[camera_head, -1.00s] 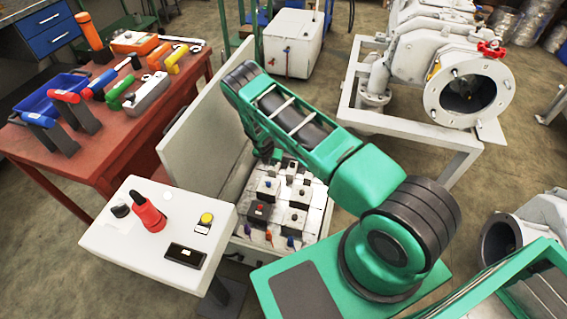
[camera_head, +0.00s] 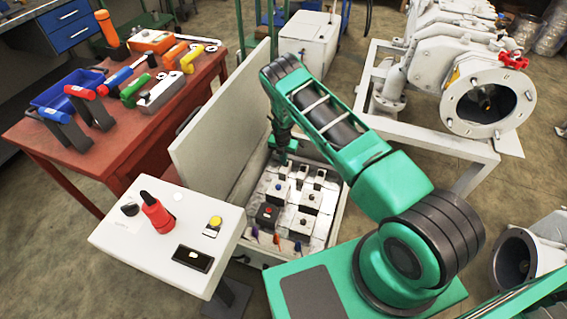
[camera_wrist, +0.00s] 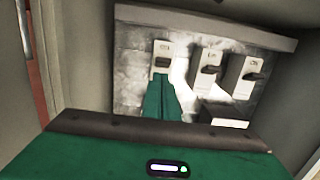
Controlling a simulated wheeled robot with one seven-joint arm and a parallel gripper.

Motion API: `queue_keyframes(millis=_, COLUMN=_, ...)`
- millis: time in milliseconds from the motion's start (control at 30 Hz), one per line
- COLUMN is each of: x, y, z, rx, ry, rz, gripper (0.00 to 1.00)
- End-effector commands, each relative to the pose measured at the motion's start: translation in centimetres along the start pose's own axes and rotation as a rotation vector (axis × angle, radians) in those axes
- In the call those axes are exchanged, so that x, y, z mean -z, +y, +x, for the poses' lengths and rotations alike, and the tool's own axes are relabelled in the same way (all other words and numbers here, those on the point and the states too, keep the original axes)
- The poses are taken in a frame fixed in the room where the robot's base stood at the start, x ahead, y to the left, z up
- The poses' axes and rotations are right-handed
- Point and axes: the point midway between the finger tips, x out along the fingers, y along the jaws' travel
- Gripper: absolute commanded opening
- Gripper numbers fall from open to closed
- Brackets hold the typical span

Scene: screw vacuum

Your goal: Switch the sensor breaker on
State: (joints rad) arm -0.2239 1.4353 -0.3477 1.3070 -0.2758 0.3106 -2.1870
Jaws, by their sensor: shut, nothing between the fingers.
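In the wrist view, three breakers with dark levers sit in a row on a pale panel: a left breaker (camera_wrist: 162,55), a middle breaker (camera_wrist: 206,70) and a right breaker (camera_wrist: 246,76). I cannot read their labels, so I cannot tell which is the sensor breaker. My green gripper (camera_wrist: 163,80) is shut, with its tips at or just below the left breaker's lever; contact is unclear. In the head view, my gripper (camera_head: 284,150) reaches into the far end of the open electrical box (camera_head: 338,215), partly hiding the breakers there.
The box's raised lid (camera_head: 220,125) stands left of my arm. A white control console (camera_head: 145,250) with a red handle is in front. A red table (camera_head: 120,150) with tools stands at left. A pump on a white frame (camera_head: 430,135) is at right.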

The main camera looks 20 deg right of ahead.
Motion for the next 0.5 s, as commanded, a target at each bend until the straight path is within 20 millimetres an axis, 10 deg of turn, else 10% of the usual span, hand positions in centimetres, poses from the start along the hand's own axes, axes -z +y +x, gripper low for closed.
queue_keyframes(millis=500, x=-0.3, y=0.09, z=-1.04, rx=-0.001, ry=-0.002, rz=0.0, gripper=0.0)
